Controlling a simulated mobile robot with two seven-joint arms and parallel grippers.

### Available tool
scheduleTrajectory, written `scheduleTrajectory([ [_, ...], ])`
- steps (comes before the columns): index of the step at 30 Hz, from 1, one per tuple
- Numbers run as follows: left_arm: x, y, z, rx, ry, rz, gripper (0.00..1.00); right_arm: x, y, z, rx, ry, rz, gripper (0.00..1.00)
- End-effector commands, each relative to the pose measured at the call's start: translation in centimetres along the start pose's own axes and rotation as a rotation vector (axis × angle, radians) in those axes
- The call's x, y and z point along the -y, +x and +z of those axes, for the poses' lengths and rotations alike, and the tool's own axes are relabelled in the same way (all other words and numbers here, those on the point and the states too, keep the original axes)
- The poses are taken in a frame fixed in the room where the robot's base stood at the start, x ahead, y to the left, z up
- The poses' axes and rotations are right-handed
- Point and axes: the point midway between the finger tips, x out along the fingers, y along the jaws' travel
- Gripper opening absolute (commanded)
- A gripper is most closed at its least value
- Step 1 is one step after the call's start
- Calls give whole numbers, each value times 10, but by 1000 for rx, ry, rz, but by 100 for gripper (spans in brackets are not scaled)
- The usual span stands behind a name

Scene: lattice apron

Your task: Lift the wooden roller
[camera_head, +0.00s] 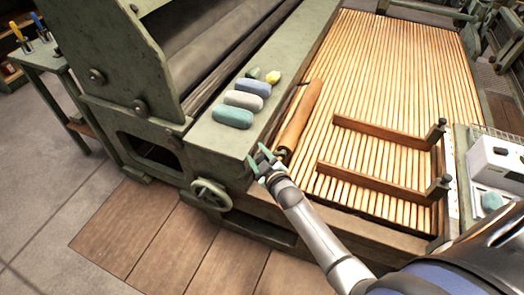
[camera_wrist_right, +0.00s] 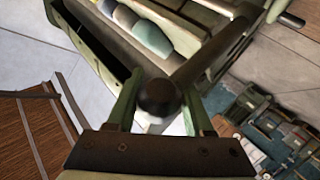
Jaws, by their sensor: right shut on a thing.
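The wooden roller (camera_head: 299,118) is a long brown cylinder along the left edge of the slatted bed (camera_head: 400,75), its near end beside my right gripper (camera_head: 260,160). In the wrist view, my right gripper (camera_wrist_right: 158,98) has a dark round knob (camera_wrist_right: 159,96) between its green fingers, which appears to be the roller's near handle end. The gripper is shut on it. I cannot tell whether the roller touches the slats. My left gripper is not in view.
A green machine frame (camera_head: 150,60) with a handwheel (camera_head: 210,194) stands left of the roller. Several coloured blocks, including a teal one (camera_head: 232,117), lie on its ledge. A wooden frame (camera_head: 370,180) sits on the slats to the right. A white box (camera_head: 497,160) stands at far right.

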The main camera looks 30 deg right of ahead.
Motion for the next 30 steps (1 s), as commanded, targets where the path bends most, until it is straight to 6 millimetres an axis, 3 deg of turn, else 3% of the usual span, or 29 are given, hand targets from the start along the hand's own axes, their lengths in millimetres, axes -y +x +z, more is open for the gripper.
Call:
scheduleTrajectory([
  [17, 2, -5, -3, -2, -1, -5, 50, -3, 3, 0, 33, -39, -3, 0],
  [18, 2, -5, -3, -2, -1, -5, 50, -3, 3, 1, 33, -39, -3, 53],
  [25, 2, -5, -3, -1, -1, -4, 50, -2, 3, 0, 33, -34, -6, 79],
  [30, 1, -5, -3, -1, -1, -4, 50, 0, 3, -1, 31, -31, -8, 79],
])
